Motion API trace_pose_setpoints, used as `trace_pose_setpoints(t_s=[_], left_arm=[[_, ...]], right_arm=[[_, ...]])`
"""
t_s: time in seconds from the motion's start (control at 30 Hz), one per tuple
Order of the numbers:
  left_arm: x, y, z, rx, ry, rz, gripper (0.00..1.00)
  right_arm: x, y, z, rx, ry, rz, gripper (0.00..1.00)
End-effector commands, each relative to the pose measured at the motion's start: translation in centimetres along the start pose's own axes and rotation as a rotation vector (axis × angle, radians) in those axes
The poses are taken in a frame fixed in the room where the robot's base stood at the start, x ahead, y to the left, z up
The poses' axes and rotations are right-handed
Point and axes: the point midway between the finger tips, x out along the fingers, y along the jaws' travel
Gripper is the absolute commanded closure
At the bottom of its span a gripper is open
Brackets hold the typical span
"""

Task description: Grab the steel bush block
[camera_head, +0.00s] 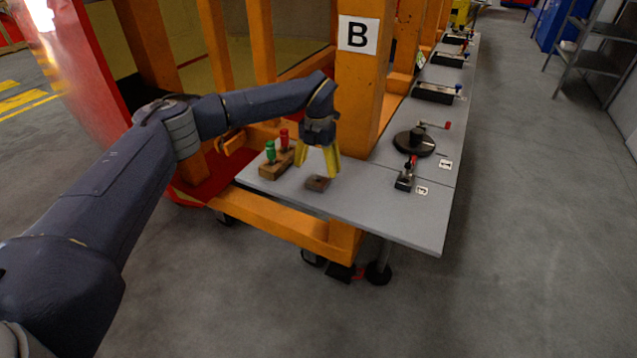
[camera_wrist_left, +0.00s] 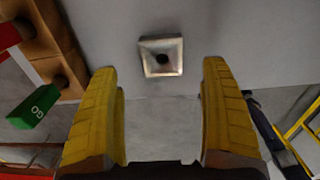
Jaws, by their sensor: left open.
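The steel bush block (camera_head: 317,184) is a small square block lying on the grey table near its front edge. In the left wrist view the block (camera_wrist_left: 150,62) shows a pale metallic top with a dark round hole in the middle. My left gripper (camera_head: 318,172) is open, with its yellow fingers pointing down just above and behind the block. In the left wrist view the open fingers (camera_wrist_left: 160,72) are empty, and the block shows ahead, between the lines of the fingertips and apart from both. My right gripper is not in view.
A wooden holder (camera_head: 270,171) with a green handle (camera_head: 270,150) and a red handle (camera_head: 284,138) stands left of the block. A black round device (camera_head: 413,144) and a small clamp (camera_head: 404,181) sit to the right. An orange post (camera_head: 358,90) rises behind. The table's front right is clear.

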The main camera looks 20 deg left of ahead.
Motion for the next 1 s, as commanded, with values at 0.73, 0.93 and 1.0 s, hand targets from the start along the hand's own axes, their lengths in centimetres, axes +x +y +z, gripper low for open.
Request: trace_pose_setpoints(t_s=[0.73,0.93,1.0], left_arm=[[5.7,-0.3,0.1,0.0,0.001,-0.001,0.2],[5.7,-0.3,0.1,0.0,0.0,-0.001,0.2],[5.7,-0.3,0.1,0.0,0.0,0.0,0.22]], right_arm=[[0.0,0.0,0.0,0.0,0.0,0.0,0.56],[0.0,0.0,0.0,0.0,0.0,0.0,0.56],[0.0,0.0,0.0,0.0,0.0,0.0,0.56]])
